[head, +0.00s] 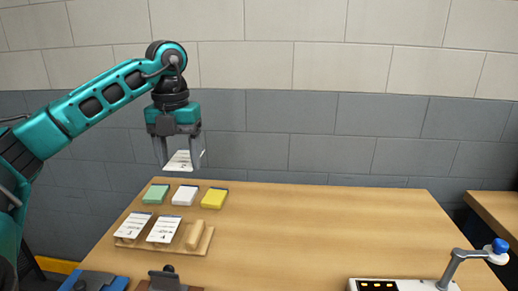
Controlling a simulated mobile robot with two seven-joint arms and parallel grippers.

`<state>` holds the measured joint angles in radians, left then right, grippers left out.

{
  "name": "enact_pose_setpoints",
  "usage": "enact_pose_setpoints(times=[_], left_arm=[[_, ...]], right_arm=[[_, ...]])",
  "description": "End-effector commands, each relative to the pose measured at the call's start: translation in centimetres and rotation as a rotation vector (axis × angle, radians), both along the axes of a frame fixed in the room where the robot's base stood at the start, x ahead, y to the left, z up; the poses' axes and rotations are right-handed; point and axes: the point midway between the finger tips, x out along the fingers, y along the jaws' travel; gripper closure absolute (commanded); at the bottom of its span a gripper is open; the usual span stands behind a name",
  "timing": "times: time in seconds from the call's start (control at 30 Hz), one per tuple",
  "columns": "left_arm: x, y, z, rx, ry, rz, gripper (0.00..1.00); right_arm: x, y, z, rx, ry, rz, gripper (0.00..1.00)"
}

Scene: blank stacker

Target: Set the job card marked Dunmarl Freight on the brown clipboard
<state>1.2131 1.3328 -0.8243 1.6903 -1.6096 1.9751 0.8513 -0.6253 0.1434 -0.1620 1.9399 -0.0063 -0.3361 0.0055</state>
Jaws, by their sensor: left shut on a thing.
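My left gripper (180,166) is shut on a white card (184,160) and holds it in the air, above and behind the far left part of the table. The card has dark print too small to read, so I cannot tell whether it is the Dunmarl Freight job card. A brown clipboard (193,288) shows at the bottom edge; its dark clip hides part of it and most of it is out of frame. Two more white cards, one on the left (133,225) and one on the right (164,230), lie in a wooden tray (205,245). My right gripper is out of view.
Green (156,194), white (185,195) and yellow (214,198) pads lie behind the tray. A wooden block (195,235) sits in the tray. A blue item (95,281) is at front left. A device (375,285) with a blue-knobbed lever (462,254) stands front right. The table's middle is clear.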

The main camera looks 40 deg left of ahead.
Motion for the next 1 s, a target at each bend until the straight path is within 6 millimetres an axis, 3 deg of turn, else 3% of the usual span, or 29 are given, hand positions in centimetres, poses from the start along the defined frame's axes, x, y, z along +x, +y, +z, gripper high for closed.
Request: enact_pose_setpoints(times=[0.23,0.37,1.0], left_arm=[[0.1,-0.2,-0.1,0.000,0.001,-0.033,0.64],[0.6,-1.2,-0.8,0.003,0.006,-0.180,0.64],[3.7,-11.6,-7.3,0.004,0.034,-1.683,0.64]], right_arm=[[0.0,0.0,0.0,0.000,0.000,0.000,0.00],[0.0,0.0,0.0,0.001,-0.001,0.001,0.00],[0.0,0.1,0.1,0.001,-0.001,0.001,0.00]])
